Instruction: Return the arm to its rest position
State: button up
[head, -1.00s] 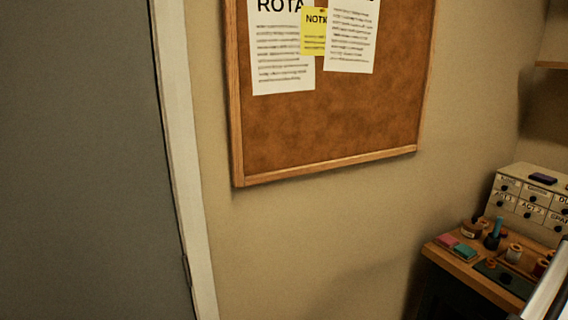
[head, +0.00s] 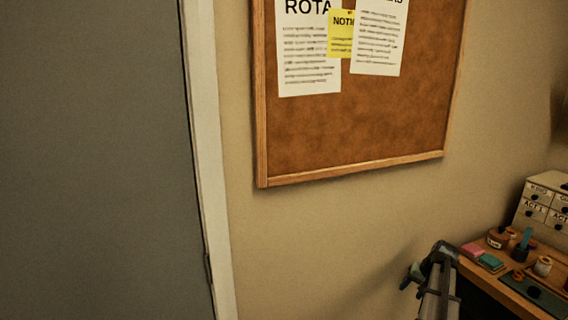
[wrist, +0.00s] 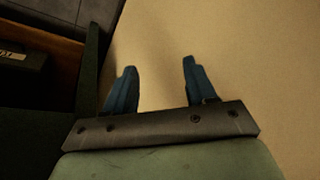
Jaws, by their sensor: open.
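My gripper (wrist: 158,88) shows in the wrist view with its two blue-grey fingers spread apart and nothing between them. A plain beige surface lies beyond the fingers. In the head view my gripper (head: 411,275) is at the lower right, in front of the beige wall and just left of the costume table (head: 496,284). It looks clear of the things on the table. Part of my arm below it is cut off by the bottom edge.
The table holds pink and teal blocks (head: 490,262), spools (head: 543,265), a dark green mat (head: 533,291) and a labelled drawer box (head: 540,207). A cork board (head: 350,125) hangs on the wall. A grey door (head: 90,160) stands at left. The wall between is clear.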

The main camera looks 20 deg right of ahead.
jog(key=s+a+f+n+g+y, duration=0.1)
jog(key=a+f+g, duration=0.1)
jog(key=a+f, duration=0.85)
jog(key=s+a+f+n+g, duration=0.15)
jog(key=a+f, duration=0.55)
jog(key=a, duration=0.7)
jog(key=s+a+f+n+g+y, duration=0.1)
jog(key=s+a+f+n, duration=0.1)
jog(key=a+f, duration=0.8)
jog(key=s+a+f+n+g+h, duration=0.1)
jog(key=s+a+f+n+g, duration=0.1)
jog(key=s+a, duration=0.7)
jog(key=s+a+f+n+g+h, duration=0.2)
jog(key=s+a+f, duration=0.4)
jog(key=s+a, duration=0.4)
jog(key=s+n+g, duration=0.1)
jog(key=s+g, duration=0.1)
jog(key=s, duration=0.2)
jog(key=shift+s+a+f, duration=0.15)
jog(key=shift+s+f, duration=0.15)
jog(key=shift+f, duration=0.1)
